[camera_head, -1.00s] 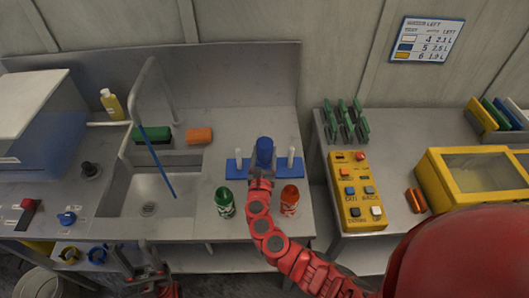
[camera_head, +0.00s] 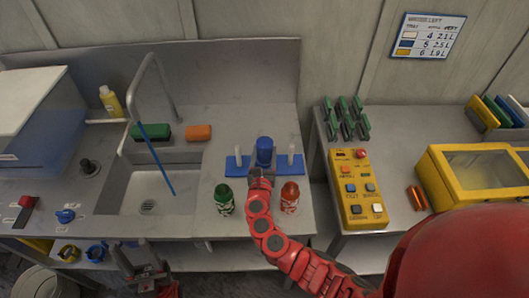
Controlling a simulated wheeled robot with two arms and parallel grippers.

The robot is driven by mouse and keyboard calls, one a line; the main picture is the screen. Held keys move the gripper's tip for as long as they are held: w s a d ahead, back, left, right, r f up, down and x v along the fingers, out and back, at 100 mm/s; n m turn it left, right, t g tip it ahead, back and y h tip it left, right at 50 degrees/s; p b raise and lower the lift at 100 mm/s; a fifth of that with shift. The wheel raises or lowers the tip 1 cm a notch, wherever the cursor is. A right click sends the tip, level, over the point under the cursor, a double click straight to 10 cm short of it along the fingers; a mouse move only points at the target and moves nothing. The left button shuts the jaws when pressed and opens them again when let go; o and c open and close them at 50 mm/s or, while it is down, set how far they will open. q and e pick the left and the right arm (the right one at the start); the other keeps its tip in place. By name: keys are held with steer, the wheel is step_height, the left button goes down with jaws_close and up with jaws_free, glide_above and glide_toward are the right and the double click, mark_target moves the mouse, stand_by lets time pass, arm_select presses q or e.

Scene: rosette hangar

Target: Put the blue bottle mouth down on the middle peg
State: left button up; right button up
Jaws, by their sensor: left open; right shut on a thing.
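The blue bottle (camera_head: 264,147) stands upright over the middle of the blue peg rack (camera_head: 237,163). A white peg shows on each side of it, a left peg (camera_head: 238,154) and a right peg (camera_head: 291,152). The middle peg is hidden by the bottle, and I cannot see the bottle's mouth. My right gripper (camera_head: 261,172) is shut on the lower part of the bottle from the near side. My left gripper (camera_head: 150,272) is open and empty, low at the counter's front edge, away from the rack.
A green bottle (camera_head: 223,199) and a red bottle (camera_head: 290,196) stand on the counter on either side of my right arm. The sink (camera_head: 150,195) with its tap lies left, and a yellow control box (camera_head: 358,190) stands right.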

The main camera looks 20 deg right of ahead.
steer(key=shift+f, duration=0.15)
steer(key=o, duration=1.4)
steer(key=b+v, duration=0.5)
steer(key=v, duration=1.1)
steer(key=shift+a+f, duration=0.1)
steer(key=shift+f, duration=0.1)
steer(key=shift+s+a+r, duration=0.15)
steer(key=shift+s, duration=0.5)
